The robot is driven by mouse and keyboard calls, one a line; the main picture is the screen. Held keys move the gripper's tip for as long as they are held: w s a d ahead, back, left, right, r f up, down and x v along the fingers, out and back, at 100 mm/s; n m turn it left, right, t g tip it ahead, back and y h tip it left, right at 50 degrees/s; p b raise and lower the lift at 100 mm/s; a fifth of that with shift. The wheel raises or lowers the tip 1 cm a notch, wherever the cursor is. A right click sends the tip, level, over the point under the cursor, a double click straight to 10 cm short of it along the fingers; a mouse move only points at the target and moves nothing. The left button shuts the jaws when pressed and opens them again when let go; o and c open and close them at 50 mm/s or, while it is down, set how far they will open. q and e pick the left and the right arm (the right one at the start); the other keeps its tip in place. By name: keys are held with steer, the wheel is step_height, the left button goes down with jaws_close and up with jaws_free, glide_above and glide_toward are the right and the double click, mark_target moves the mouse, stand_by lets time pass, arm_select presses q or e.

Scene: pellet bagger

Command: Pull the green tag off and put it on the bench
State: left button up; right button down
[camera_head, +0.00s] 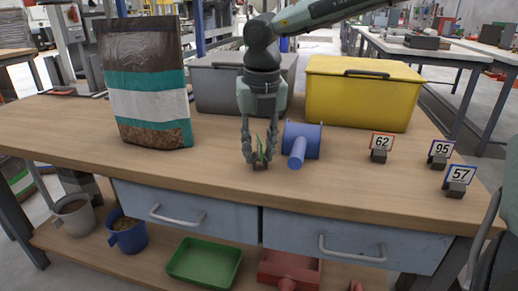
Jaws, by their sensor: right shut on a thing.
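My right gripper (257,162) points straight down at the middle of the wooden bench (215,168). Its fingers are shut on the green tag (259,148), which shows as a thin upright green strip between them. A small dark block shows at the fingertips, close to the bench top. The fingers partly hide the tag and block, so I cannot tell whether the tag still sits in the block. My left gripper is not in view.
A blue scoop (302,141) lies just right of the gripper. Number stands 62 (381,143), 95 (441,149) and 57 (460,175) are farther right. A pellet bag (146,90), grey bin (215,84) and yellow bin (362,95) stand behind. The bench front is clear.

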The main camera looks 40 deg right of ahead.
steer(key=shift+f, duration=0.25)
steer(key=c, duration=1.1)
jaws_free()
steer(key=shift+c, duration=0.2)
steer(key=shift+r, duration=0.1)
steer(key=r, duration=0.4)
steer(key=s+r, duration=0.1)
steer(key=r, duration=0.6)
steer(key=shift+s+a+r, duration=0.3)
steer(key=shift+a+r, duration=0.1)
